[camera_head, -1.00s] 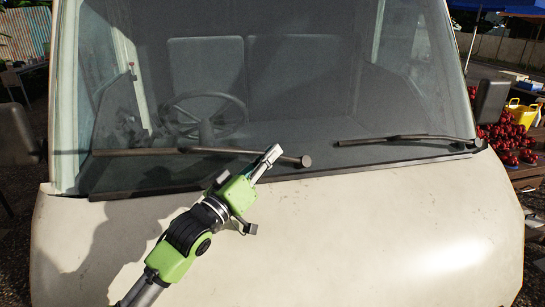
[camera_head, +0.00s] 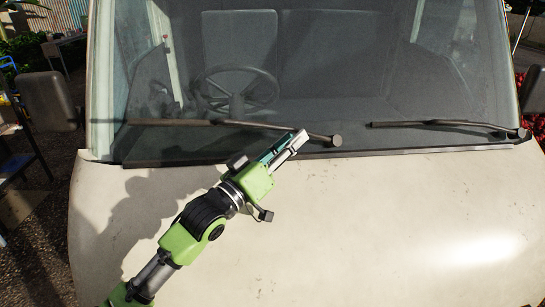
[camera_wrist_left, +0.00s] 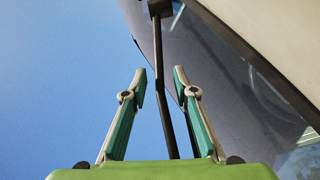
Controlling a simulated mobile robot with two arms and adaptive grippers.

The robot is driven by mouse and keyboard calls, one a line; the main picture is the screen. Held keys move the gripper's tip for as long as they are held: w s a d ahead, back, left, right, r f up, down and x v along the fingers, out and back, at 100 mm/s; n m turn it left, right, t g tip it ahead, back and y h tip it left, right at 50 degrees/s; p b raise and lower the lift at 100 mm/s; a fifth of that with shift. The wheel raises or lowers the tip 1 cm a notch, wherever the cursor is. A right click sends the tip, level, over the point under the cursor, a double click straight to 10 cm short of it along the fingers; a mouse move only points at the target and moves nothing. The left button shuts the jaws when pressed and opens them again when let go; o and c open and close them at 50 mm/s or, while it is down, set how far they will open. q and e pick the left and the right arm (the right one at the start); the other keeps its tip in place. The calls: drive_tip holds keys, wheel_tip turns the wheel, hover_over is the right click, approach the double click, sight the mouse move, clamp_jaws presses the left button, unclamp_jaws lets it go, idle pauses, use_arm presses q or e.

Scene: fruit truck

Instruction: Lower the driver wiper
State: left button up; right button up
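The driver wiper (camera_head: 270,126) is the dark bar on the left, in front of the steering wheel, with a round knob at its right end. In the left wrist view the wiper (camera_wrist_left: 160,80) runs against the sky, so it appears to stand off the glass. My left gripper (camera_head: 298,140) is at the wiper, just left of the knob. In the wrist view the left gripper (camera_wrist_left: 159,75) is open, its two fingers on either side of the wiper with gaps. Whether either finger touches it I cannot tell. My right gripper is not in view.
The windshield (camera_head: 330,60) stands behind the wiper, and the pale hood (camera_head: 380,220) bulges below it. The second wiper (camera_head: 450,125) lies low along the glass on the right. Side mirrors flank the cab, at left (camera_head: 48,102) and right (camera_head: 533,90).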

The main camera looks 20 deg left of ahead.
use_arm(q)
drive_tip(key=v, duration=0.8)
drive_tip(key=shift+s+r, duration=0.1)
